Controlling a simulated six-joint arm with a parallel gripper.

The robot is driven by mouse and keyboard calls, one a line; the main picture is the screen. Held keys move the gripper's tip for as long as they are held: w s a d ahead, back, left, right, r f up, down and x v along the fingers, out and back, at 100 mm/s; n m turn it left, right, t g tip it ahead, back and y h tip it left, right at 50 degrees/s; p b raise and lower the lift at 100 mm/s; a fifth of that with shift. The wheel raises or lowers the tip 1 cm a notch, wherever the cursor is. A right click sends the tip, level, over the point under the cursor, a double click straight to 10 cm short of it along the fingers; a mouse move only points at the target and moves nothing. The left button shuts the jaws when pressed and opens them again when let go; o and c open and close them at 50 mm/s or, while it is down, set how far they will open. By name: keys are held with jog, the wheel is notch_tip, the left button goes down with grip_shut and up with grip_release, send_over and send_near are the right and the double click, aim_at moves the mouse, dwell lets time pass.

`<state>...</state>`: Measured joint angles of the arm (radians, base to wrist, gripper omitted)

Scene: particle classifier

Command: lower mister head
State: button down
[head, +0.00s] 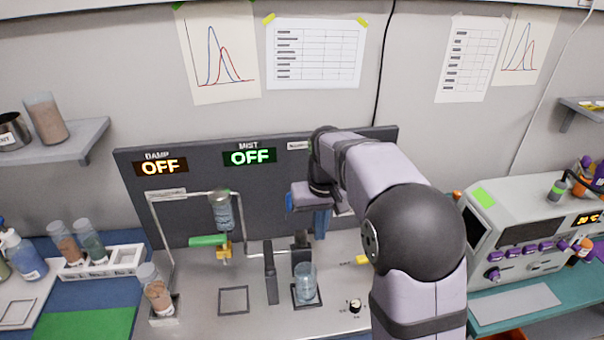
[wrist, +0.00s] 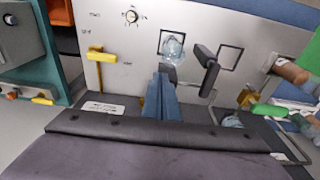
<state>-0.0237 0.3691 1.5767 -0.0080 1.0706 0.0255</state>
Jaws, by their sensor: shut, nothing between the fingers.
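My gripper (head: 320,222) is shut and empty in front of the dark back panel. Its blue fingers also show in the wrist view (wrist: 161,92), pointing toward the bench plate. A dark upright piece (head: 301,246) stands just behind a clear beaker (head: 305,283); it may be the mister head, but I cannot tell for sure. The beaker sits on a square pad and also shows in the wrist view (wrist: 173,48). A dark slanted bar (head: 270,272) stands left of the beaker, and right of it in the wrist view (wrist: 205,66). The fingers appear apart from both.
A bottle (head: 222,210) hangs above a green-handled valve (head: 208,240). The MIST sign (head: 249,157) and DAMP sign (head: 160,167) read OFF. An empty square outline (head: 233,300) marks the plate.

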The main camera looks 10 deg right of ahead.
jog(key=w+a+r+t+p, duration=0.1)
jog(key=w+r+p, duration=0.5)
jog(key=w+r, duration=0.6)
jog(key=shift+w+a+r+t, duration=0.35)
jog(key=shift+w+a+t, duration=0.1)
jog(key=shift+w, duration=1.35)
jog(key=shift+f, duration=0.1)
notch_tip(320, 180, down, 9)
jog(key=s+p, duration=0.1)
jog(key=shift+s, duration=0.15)
jog(key=shift+s+f+b, duration=0.15)
jog(key=shift+s+b, duration=0.1)
jog(key=shift+b, duration=0.8)
